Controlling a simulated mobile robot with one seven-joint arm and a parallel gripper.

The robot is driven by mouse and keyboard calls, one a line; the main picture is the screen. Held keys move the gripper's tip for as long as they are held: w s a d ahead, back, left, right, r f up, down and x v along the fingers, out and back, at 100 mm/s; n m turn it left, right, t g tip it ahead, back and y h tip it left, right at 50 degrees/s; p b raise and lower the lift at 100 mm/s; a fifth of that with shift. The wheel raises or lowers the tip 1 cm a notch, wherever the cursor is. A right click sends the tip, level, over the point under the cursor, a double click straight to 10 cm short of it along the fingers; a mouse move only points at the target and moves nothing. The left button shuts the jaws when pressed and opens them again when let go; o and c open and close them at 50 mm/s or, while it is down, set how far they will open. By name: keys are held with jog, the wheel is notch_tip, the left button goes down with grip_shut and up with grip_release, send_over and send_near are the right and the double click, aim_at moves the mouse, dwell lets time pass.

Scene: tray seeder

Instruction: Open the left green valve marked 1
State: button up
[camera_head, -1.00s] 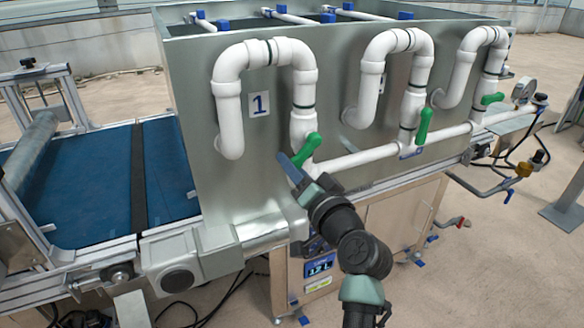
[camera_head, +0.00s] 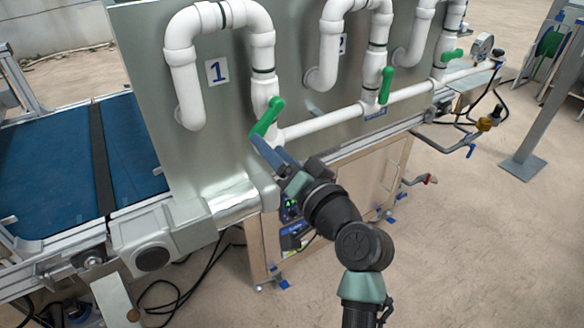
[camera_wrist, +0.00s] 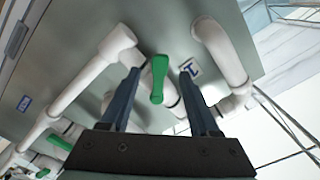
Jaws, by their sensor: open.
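The left green valve handle (camera_head: 268,117) sits on the white pipe beside the "1" label (camera_head: 217,71). It is tilted, its upper end leaning right. My gripper (camera_head: 268,150) is just below and in front of it in the head view. In the wrist view, the green handle (camera_wrist: 158,78) shows between the two blue fingers of my open gripper (camera_wrist: 160,95), with space on both sides. The label (camera_wrist: 190,68) is partly hidden there by a finger. I cannot tell how far the handle lies beyond the fingertips.
A second green handle (camera_head: 386,86) and a third green handle (camera_head: 452,55) are on the pipes to the right. The metal tank wall (camera_head: 300,95) is close behind the pipes. A blue conveyor belt (camera_head: 50,165) lies to the left. Open floor (camera_head: 480,240) is at the right.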

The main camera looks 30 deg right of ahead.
jog(key=s, duration=0.6)
jog(key=shift+s, duration=0.35)
jog(key=shift+d, duration=0.1)
